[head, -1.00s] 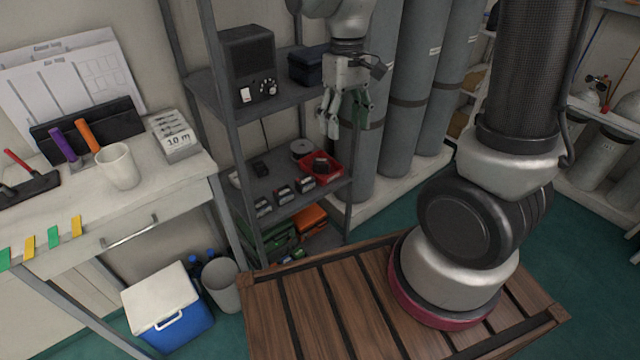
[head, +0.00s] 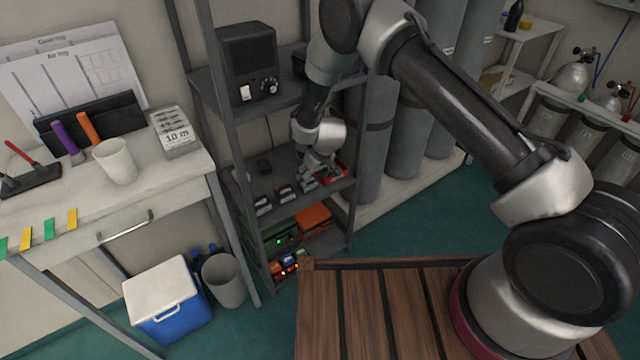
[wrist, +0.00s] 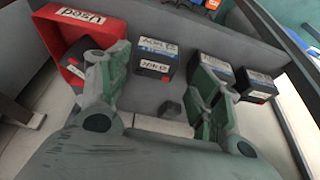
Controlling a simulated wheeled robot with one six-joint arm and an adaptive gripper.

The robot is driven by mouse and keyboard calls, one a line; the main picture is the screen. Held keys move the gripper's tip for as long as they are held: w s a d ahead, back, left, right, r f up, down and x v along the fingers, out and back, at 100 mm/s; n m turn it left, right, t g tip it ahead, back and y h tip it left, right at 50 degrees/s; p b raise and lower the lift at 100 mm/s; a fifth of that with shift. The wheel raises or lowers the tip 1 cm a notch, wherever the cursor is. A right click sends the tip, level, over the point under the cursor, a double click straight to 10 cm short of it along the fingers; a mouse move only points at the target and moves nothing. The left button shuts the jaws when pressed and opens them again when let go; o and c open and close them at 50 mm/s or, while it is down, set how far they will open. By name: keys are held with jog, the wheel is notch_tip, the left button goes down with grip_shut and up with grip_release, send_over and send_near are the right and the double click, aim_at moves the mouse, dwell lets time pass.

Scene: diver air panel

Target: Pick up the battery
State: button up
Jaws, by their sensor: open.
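My gripper (wrist: 157,75) is open in the wrist view, its greenish fingers spread with nothing held. A dark grey battery (wrist: 153,62) with white labels stands on the shelf beyond and between the fingertips, apparently untouched. Two more labelled batteries stand to the right, one (wrist: 210,75) partly behind the right finger and one (wrist: 256,86) farther right. Another battery (wrist: 88,46) sits in a red tray (wrist: 52,43) marked "Used". In the head view my gripper (head: 318,170) is over the shelf by the red tray (head: 340,171) and hides part of it; batteries (head: 285,193) stand to its left.
The grey shelf rack (head: 222,130) has posts close to my arm and an upper shelf holding a black radio-like box (head: 248,60). Orange (head: 313,216) and green cases sit on the shelf below. Tall grey cylinders (head: 405,135) stand to the right.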

aim_at(308, 184)
jog(key=shift+w+f, duration=0.15)
jog(key=shift+w, duration=0.15)
jog(key=x, duration=0.7)
jog(key=shift+w+a, duration=0.1)
jog(key=shift+w, duration=0.3)
jog(key=c, duration=0.8)
jog(key=shift+c, duration=0.7)
jog(key=shift+r, duration=0.25)
